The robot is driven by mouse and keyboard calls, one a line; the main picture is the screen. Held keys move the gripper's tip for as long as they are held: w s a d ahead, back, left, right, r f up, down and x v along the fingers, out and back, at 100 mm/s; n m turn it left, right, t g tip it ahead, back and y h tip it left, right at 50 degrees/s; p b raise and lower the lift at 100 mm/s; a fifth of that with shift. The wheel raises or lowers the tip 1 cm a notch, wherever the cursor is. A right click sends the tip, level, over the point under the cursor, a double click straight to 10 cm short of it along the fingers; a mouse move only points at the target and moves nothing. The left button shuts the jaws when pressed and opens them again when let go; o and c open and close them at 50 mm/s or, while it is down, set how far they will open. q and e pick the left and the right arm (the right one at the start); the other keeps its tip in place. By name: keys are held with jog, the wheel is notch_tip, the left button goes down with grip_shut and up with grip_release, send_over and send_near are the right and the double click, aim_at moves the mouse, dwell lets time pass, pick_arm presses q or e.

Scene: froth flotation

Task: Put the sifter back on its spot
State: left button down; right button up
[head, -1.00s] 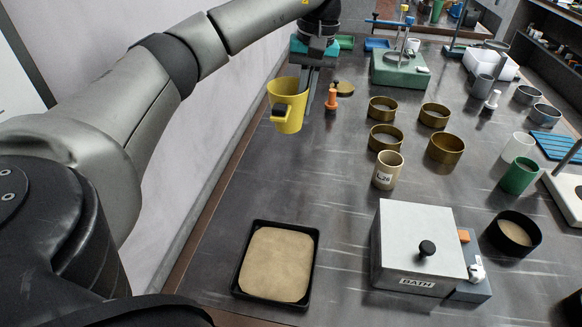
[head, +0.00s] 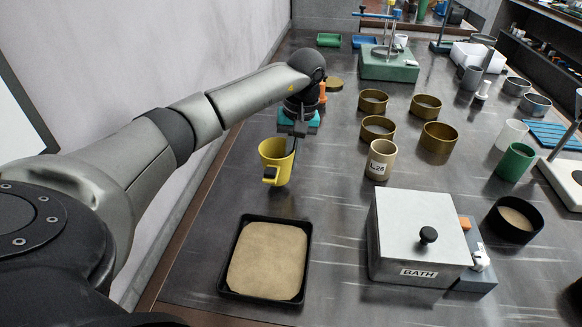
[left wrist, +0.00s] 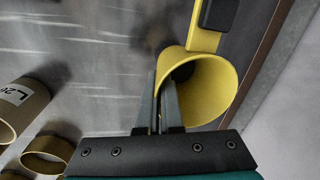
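The sifter looks to be the yellow cup (head: 275,165), with a dark block on its side. My left gripper (head: 292,146) is shut on its wall at the rim and holds it upright, seemingly a little above the bench, with a faint shadow below. In the left wrist view the yellow cup (left wrist: 212,92) shows its open mouth, and the two fingers of the left gripper (left wrist: 160,95) are close together at its wall. No marked spot for the sifter can be told for sure. My right gripper is not in view.
A black tray (head: 225,278) with a tan sheet lies nearer. Right of the sifter stand a cream cup labelled L26 (head: 380,160), several brass rings (head: 437,140) and a white BATH box (head: 415,225). An orange-topped item (head: 322,92) stands behind. Bench between sifter and tray is clear.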

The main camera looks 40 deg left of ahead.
pick_arm(q)
notch_tip(320, 180, down, 2)
jog(key=shift+f, duration=0.25)
jog(key=c, duration=1.1)
grip_release()
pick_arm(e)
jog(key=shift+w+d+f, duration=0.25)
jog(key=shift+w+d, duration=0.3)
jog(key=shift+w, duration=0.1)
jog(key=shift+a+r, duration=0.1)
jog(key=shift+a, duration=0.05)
